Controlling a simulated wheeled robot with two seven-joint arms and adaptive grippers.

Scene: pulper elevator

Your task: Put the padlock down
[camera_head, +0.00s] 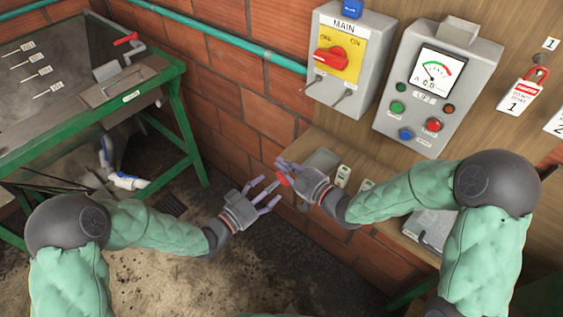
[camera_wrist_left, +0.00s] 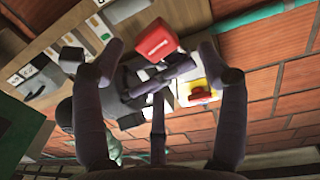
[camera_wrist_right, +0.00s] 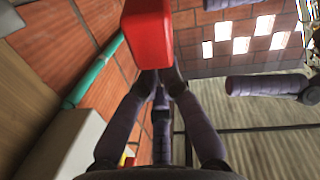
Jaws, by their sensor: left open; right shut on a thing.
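The red padlock (camera_head: 284,180) is held at the fingertips of my right gripper (camera_head: 283,172), in the air in front of the brick wall. In the right wrist view the red padlock body (camera_wrist_right: 148,30) sits beyond the closed fingertips (camera_wrist_right: 160,76). My left gripper (camera_head: 268,194) is open and empty, just left of and slightly below the padlock. In the left wrist view its fingers are spread wide, and the padlock (camera_wrist_left: 154,42) shows beyond and between the fingertips. I cannot tell whether they touch it. The padlock's shackle is not clearly visible.
A shelf with labelled items (camera_head: 343,176) lies right of my right gripper. Above are the MAIN switch box (camera_head: 335,62) and the gauge panel (camera_head: 437,90). A green-framed table (camera_head: 128,95) stands at left.

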